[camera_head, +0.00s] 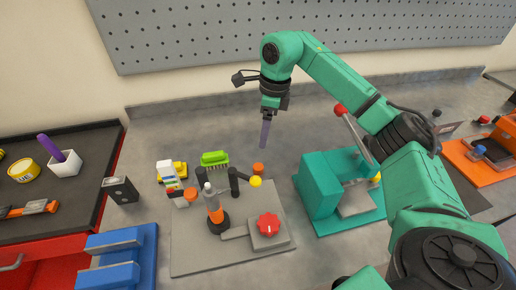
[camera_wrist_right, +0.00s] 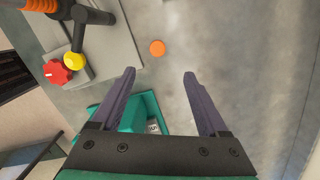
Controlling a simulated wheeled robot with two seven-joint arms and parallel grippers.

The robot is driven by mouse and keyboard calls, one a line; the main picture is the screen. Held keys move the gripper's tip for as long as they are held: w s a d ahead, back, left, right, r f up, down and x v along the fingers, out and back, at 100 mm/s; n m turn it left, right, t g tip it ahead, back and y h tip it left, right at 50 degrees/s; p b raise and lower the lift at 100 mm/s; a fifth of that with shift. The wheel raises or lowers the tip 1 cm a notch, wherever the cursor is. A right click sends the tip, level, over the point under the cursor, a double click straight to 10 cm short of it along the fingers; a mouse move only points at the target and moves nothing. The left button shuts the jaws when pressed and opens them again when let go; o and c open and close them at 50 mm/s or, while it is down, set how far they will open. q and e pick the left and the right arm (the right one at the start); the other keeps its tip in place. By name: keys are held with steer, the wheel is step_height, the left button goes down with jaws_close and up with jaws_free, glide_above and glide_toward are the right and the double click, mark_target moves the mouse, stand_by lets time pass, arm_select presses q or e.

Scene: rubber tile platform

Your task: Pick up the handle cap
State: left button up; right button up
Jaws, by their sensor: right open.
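A small round orange cap (camera_head: 258,168), which looks like the handle cap, rests on the grey bench behind the grey fixture plate. In the right wrist view the orange cap (camera_wrist_right: 157,48) lies beyond the fingertips, roughly in line with the gap between them. My right gripper (camera_head: 264,147) points down above and behind the cap, apart from it. The right wrist view shows its two purple-grey fingers (camera_wrist_right: 159,74) spread with nothing between them. A second orange piece (camera_head: 190,194) sits left of the fixture. My left gripper is not in view.
The grey plate (camera_head: 190,255) carries an upright orange-and-black handle (camera_head: 215,210), a yellow ball (camera_head: 255,182) and a red knob (camera_head: 268,225). A green brush (camera_head: 214,159) lies left of the cap. A teal press (camera_head: 318,185) stands to the right. The bench behind the cap is clear.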

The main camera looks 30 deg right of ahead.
steer(key=p, duration=0.2)
glide_toward(259, 167)
steer(key=shift+s+a+f, duration=0.3)
steer(key=shift+a+f, duration=0.05)
steer(key=shift+f, duration=0.25)
steer(key=f+p, duration=0.1)
steer(key=f, duration=0.2)
steer(key=w+f+p, duration=0.1)
steer(key=f, duration=0.3)
steer(key=shift+w+a+f+p, duration=0.1)
steer(key=shift+w+p, duration=0.1)
steer(key=shift+p, duration=0.2)
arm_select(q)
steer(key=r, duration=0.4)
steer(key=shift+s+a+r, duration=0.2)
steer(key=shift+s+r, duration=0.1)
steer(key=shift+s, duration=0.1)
arm_select(e)
steer(key=shift+f, duration=0.4)
steer(key=c, duration=1)
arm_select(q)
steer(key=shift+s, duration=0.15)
arm_select(e)
jaws_close()
